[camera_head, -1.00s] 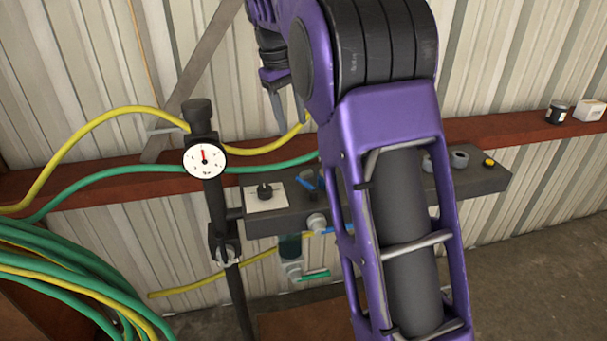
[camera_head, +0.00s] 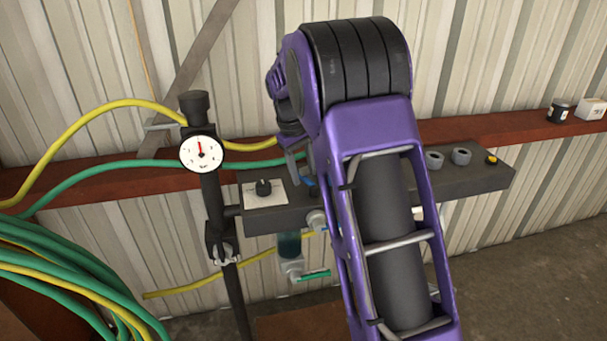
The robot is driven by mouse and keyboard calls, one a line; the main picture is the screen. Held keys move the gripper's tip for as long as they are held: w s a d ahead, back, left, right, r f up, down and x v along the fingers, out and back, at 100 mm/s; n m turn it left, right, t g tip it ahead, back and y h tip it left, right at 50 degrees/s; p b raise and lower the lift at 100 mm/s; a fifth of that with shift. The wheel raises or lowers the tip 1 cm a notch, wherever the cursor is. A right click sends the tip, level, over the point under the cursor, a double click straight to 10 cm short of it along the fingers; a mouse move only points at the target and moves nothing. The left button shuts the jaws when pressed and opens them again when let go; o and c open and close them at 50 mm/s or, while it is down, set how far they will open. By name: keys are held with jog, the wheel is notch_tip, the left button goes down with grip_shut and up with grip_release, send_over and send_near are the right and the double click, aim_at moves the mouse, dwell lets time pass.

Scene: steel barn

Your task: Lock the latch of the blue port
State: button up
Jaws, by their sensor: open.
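The dark grey manifold block (camera_head: 460,185) sticks out in front of the wall. A small blue part (camera_head: 309,182) shows on its top, just left of my arm; it looks like the blue port's latch, but most of it is hidden, and I cannot tell its position. My gripper (camera_head: 300,172) is open, pointing down over the block close beside this blue part. I cannot tell whether the fingers touch it. My purple forearm covers the middle of the block.
A black knob on a white plate (camera_head: 264,196) sits at the block's left end. A pressure gauge (camera_head: 201,153) on a dark pipe stands left of it. Grey ports (camera_head: 460,156) and a yellow button (camera_head: 491,159) are at right. Coiled hoses (camera_head: 60,280) lie at left.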

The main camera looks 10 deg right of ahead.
jog(key=shift+f, duration=0.25)
grip_shut()
